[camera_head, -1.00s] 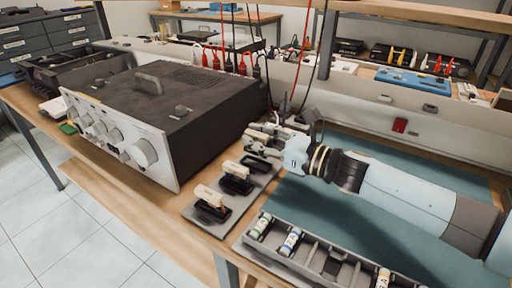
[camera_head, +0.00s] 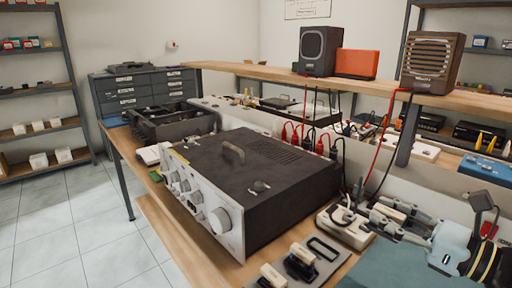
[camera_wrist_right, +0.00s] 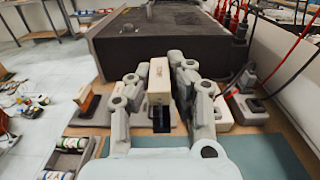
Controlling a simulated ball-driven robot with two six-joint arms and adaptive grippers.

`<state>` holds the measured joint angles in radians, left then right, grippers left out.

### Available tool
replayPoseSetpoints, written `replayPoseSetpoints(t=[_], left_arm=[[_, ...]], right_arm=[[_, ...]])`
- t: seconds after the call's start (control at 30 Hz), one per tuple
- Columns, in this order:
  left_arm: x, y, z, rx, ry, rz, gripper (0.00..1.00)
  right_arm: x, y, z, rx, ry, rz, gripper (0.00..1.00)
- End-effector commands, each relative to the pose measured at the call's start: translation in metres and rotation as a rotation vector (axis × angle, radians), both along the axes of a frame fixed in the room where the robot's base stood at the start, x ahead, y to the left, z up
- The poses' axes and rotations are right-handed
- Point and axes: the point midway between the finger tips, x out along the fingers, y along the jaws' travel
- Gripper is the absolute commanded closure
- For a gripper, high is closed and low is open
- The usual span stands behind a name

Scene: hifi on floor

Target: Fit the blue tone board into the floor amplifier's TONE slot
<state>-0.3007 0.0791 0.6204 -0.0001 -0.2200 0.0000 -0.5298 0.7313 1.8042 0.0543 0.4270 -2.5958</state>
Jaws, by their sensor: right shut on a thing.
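My right gripper (camera_head: 392,212) is at the right of the head view, above the bench. It is shut on a board with a cream handle (camera_wrist_right: 160,78); its lower part in the right wrist view looks dark blue. Two similar cream-handled boards (camera_head: 301,256) and (camera_head: 271,276) stand in dark holders at the bottom of the head view. Behind them is an empty dark holder (camera_head: 325,248). A silver-fronted amplifier with a dark top (camera_head: 238,172) stands on the bench, left of my gripper. I see no TONE slot or label. My left gripper is out of view.
A pale device (camera_head: 345,230) lies just left of my right gripper. Red and black leads (camera_head: 320,146) hang behind the amplifier. A shelf (camera_head: 345,82) with speakers spans the back. The tiled floor (camera_head: 60,235) at left is clear. A parts tray (camera_wrist_right: 72,155) shows in the wrist view.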

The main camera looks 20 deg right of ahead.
Motion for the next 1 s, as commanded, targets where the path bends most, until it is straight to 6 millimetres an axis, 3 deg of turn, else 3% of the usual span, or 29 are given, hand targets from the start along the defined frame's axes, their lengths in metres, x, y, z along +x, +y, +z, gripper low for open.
replayPoseSetpoints(t=[0.1,0.23,0.6,0.77,1.0], left_arm=[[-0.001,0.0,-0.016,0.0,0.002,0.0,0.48],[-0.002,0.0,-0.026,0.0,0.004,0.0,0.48],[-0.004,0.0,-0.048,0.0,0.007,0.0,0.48],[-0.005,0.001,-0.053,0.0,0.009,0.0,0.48],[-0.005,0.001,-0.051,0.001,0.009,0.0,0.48]], right_arm=[[0.025,0.013,0.022,-0.005,-0.012,0.035,1.0],[0.04,0.039,0.051,-0.007,-0.011,0.113,1.0],[0.048,0.114,0.103,-0.001,-0.015,0.388,1.0],[0.04,0.147,0.103,0.005,-0.005,0.515,1.0],[0.019,0.17,0.073,0.01,0.0,0.51,1.0]])
